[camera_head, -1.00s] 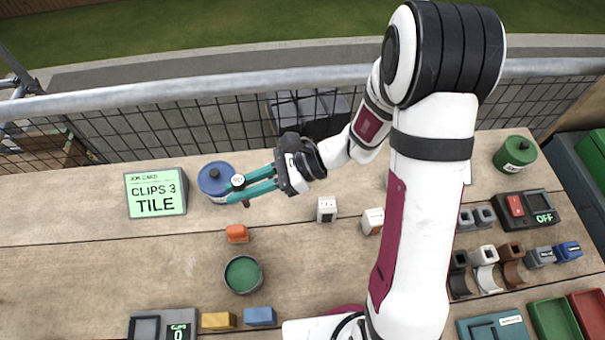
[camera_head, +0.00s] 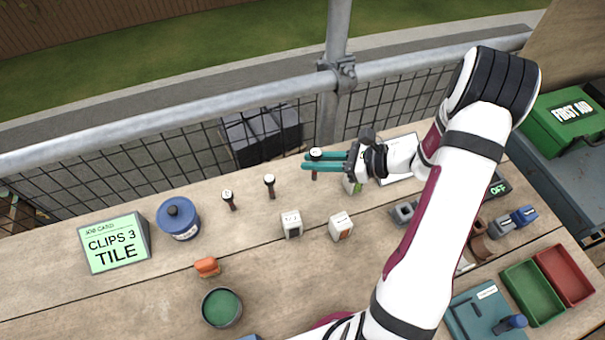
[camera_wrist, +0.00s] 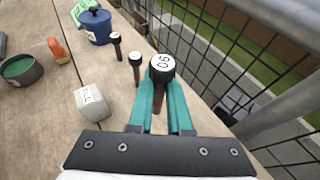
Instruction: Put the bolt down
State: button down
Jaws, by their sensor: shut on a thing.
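My gripper (camera_head: 325,161) has teal fingers shut around a dark bolt (camera_head: 316,154) with a round white-topped head. In the wrist view the bolt (camera_wrist: 162,68) hangs upright between the fingertips (camera_wrist: 160,100), its head marked with digits like "06" or "90". I cannot tell whether its lower end touches the bench. Two similar bolts stand apart to the left, one nearer (camera_head: 269,186) and one farther (camera_head: 228,199). Both also show in the wrist view, the nearer (camera_wrist: 136,67) and the farther (camera_wrist: 116,45).
Wire mesh and a metal rail (camera_head: 250,95) run along the bench's far edge, close to my gripper. Two white blocks (camera_head: 291,224) (camera_head: 340,226) stand in front. A blue pot (camera_head: 178,219), job card (camera_head: 114,243), orange piece (camera_head: 207,267) and green-filled cup (camera_head: 221,307) are left.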

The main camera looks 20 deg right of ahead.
jog(key=f, duration=0.1)
jog(key=w+a+f, duration=0.1)
jog(key=f, duration=0.1)
jog(key=a+f, duration=0.1)
jog(key=f, duration=0.1)
jog(key=shift+w+a, duration=0.2)
jog(key=shift+w, duration=0.2)
jog(key=shift+f, duration=0.35)
jog(key=c, duration=0.8)
grip_release()
jog(key=shift+f, duration=0.15)
jog(key=shift+c, duration=0.2)
